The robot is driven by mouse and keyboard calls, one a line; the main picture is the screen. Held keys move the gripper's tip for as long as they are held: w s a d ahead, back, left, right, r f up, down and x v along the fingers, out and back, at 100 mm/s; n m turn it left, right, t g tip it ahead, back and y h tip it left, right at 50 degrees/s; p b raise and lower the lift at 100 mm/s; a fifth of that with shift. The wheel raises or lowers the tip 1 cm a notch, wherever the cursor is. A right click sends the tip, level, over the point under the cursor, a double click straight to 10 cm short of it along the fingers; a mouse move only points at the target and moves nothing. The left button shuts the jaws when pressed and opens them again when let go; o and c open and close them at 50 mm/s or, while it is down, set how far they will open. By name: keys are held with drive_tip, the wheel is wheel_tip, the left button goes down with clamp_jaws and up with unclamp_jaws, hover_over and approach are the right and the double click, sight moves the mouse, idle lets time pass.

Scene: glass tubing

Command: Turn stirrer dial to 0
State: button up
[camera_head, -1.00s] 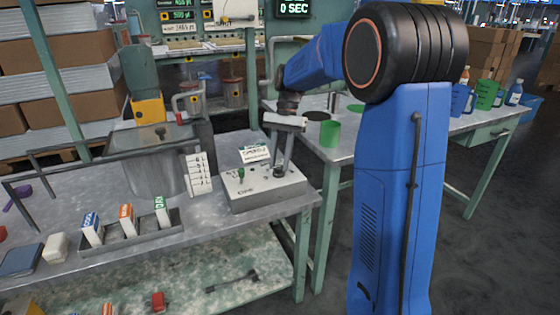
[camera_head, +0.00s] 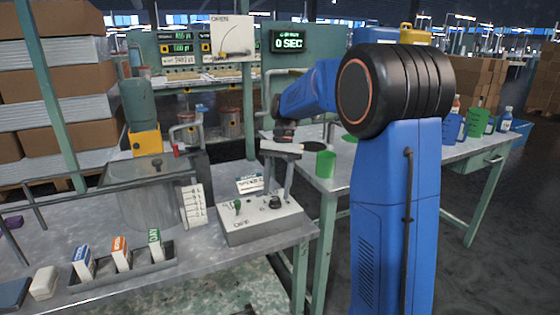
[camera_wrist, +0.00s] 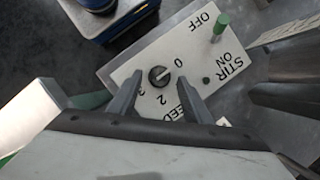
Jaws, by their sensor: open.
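The stirrer dial (camera_wrist: 159,76) is a round black knob with a pale pointer line on a light control box (camera_wrist: 205,66). In the wrist view the line appears to point toward the printed 0, with 2 and 3 on the lower side. The dial (camera_head: 275,202) also shows on the box (camera_head: 262,226) in the head view. My gripper (camera_wrist: 159,79) is open, with one finger on each side of the dial in the wrist view. In the head view my gripper (camera_head: 279,184) is just above the dial, its fingers apart. Contact is not visible.
A green STIR ON/OFF lever (camera_wrist: 221,25) stands on the same box. A small sign (camera_head: 249,184) stands behind it.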

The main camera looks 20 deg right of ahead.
drive_tip(key=v, duration=1.6)
drive_tip(key=shift+r, duration=0.15)
drive_tip(key=shift+s, duration=0.15)
drive_tip(key=s+a+f+n+t+h, duration=0.1)
drive_tip(key=s+a+f+n+t, duration=0.15)
drive_tip(key=s, duration=0.65)
drive_tip(key=s+a+f+n+t+h, duration=0.1)
drive_tip(key=s+a, duration=0.2)
drive_tip(key=s, duration=0.6)
drive_tip(key=s+a+f+n+t+h, duration=0.1)
drive_tip(key=s+f+n+t, duration=0.3)
drive_tip(key=s+f, duration=1)
drive_tip(key=s+n, duration=0.1)
drive_tip(key=s, duration=0.3)
drive_tip(key=shift+a+t, duration=0.35)
